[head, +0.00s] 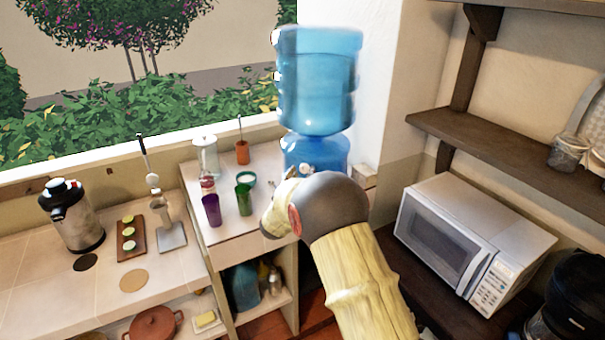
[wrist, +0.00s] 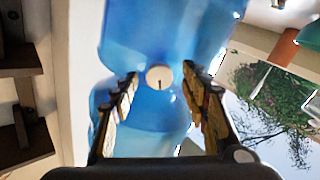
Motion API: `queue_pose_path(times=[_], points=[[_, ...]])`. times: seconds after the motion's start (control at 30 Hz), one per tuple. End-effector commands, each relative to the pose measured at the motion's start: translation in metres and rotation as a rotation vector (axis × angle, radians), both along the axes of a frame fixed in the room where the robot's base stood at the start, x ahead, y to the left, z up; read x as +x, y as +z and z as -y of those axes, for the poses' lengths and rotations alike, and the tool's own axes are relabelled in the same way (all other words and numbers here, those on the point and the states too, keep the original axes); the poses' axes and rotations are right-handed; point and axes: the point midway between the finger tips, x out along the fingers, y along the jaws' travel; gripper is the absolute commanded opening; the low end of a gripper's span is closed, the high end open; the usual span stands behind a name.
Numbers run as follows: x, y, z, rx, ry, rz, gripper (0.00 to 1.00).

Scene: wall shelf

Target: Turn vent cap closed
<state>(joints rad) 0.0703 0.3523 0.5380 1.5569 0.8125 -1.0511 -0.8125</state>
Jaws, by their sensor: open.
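The vent cap (wrist: 158,76) is a small round cream-white disc with a short dark upright mark on its lower half. It sits against the blue water jug (wrist: 165,35), near its narrow waist. My gripper (wrist: 160,72) is open, with one finger to the left and one to the right of the cap in the wrist view. The fingertips look apart from the cap; the depth gap is hard to judge. In the head view the blue jug (head: 318,85) stands behind my gripper (head: 283,190), whose arm hides part of its base.
A white microwave (head: 470,240) and wall shelves (head: 510,160) stand to the right. A wall is close behind the jug.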

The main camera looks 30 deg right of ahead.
Motion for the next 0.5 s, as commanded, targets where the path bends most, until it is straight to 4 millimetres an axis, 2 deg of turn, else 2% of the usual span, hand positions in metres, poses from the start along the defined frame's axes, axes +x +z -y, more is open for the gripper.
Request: queue_pose_path(times=[0.13, 0.4, 0.5], points=[[0.0072, -0.0003, 0.0068, 0.0, 0.0, 0.0, 0.45], [0.0087, -0.0002, 0.0079, 0.0, 0.001, 0.0, 0.45], [0.0086, -0.0001, 0.0078, 0.0, 0.001, 0.0, 0.41]])
